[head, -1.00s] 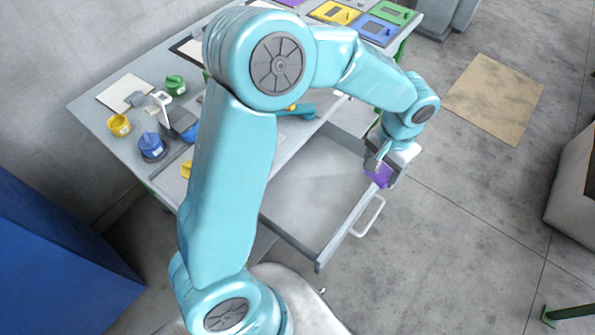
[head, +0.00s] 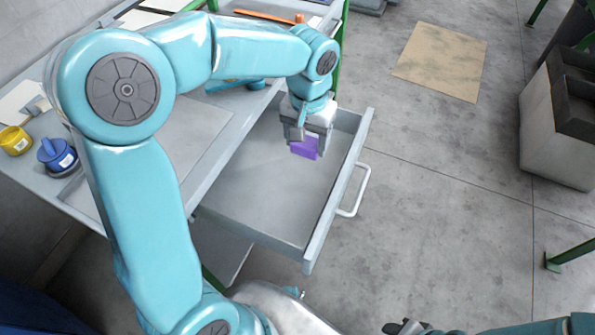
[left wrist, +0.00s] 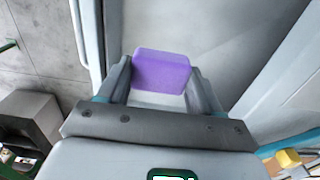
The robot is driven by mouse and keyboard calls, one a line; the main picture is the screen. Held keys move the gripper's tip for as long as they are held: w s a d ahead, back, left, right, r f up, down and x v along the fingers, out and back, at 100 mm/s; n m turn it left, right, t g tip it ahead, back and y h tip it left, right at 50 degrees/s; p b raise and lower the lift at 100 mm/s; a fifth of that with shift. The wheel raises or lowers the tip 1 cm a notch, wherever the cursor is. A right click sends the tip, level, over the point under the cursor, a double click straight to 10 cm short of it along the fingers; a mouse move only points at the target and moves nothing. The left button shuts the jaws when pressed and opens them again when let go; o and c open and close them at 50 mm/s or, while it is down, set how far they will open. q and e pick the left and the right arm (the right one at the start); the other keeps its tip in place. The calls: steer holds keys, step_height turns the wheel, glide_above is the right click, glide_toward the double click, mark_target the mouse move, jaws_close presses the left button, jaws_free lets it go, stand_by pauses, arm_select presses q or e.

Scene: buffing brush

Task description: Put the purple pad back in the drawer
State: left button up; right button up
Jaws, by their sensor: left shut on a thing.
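The purple pad (head: 305,147) is held between the fingers of my left gripper (head: 304,136), over the far end of the open drawer in the head view. The drawer (head: 262,195) is pulled out from the table, grey inside and empty where it shows. In the left wrist view the pad (left wrist: 161,72) sits between both fingers of my gripper (left wrist: 160,85), with the drawer's pale floor (left wrist: 150,25) beyond it. I cannot tell how high the pad is above the drawer floor. A dark part at the bottom edge of the head view may be my right gripper (head: 408,327).
The drawer's white handle (head: 358,190) juts out over the floor. The grey table (head: 190,135) bears a yellow pot (head: 14,140) and a blue pot (head: 56,154) at the left. A tan board (head: 440,62) lies on the floor at upper right. A grey cabinet (head: 565,120) stands at far right.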

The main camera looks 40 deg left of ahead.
mark_target(305, 180)
arm_select(q)
step_height(305, 180, down, 12)
steer(key=shift+w+r+b, duration=0.1)
steer(key=shift+b, duration=0.75)
steer(key=o, duration=1)
